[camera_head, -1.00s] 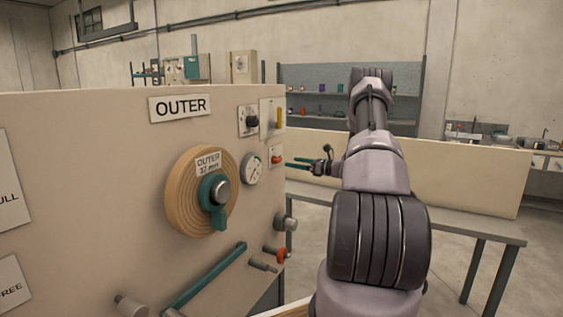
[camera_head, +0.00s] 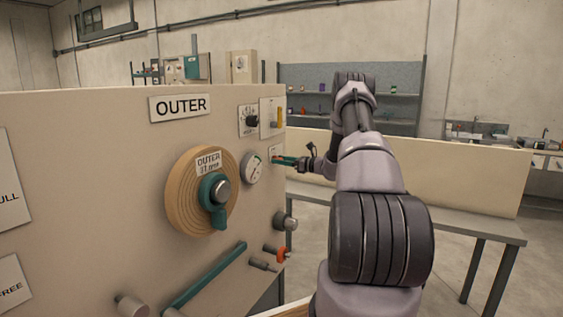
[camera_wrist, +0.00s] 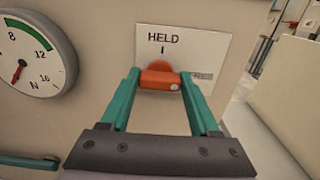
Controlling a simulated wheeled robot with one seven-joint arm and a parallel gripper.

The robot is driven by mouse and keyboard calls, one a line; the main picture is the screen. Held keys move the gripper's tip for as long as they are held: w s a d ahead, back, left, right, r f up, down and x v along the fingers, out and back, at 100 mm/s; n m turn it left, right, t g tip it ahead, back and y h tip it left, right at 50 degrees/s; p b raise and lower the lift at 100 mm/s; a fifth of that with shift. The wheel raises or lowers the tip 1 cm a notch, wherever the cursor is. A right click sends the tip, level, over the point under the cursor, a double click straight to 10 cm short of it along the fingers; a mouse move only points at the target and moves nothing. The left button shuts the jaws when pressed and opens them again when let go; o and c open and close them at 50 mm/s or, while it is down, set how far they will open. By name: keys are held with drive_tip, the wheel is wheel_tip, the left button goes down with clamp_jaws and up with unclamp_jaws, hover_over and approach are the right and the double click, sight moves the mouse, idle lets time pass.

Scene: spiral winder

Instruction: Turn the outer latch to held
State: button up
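The outer latch (camera_wrist: 160,80) is an orange knob with a crosswise grip bar, on a white plate (camera_wrist: 205,50) marked HELD above it. In the wrist view the bar lies level, with a pale dot at its right end. A small label to its right is too blurred to read. My gripper (camera_wrist: 160,76) has its teal fingers on either side of the bar's ends, spread apart. Whether they touch it cannot be told. In the head view my gripper (camera_head: 279,160) is at the panel's right edge, and its fingers largely hide the latch.
A dial gauge (camera_wrist: 35,55) is left of the latch; it also shows in the head view (camera_head: 252,168). The wooden disc marked OUTER (camera_head: 180,200) is further left. A grey knob (camera_head: 285,222) and orange-handled part (camera_head: 283,254) sit below. The panel ends just right of the latch.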

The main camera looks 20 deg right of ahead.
drive_tip(key=shift+n, duration=0.3)
drive_tip(key=shift+s+a+f+n, duration=0.1)
drive_tip(key=shift+f+n, duration=0.05)
drive_tip(key=shift+n, duration=4.15)
drive_tip(key=shift+s+a+f+n, duration=0.1)
drive_tip(key=shift+n, duration=4.2)
drive_tip(key=o, duration=1.4)
drive_tip(key=shift+c, duration=0.2)
drive_tip(key=shift+w, duration=0.1)
drive_tip(key=shift+d, duration=0.1)
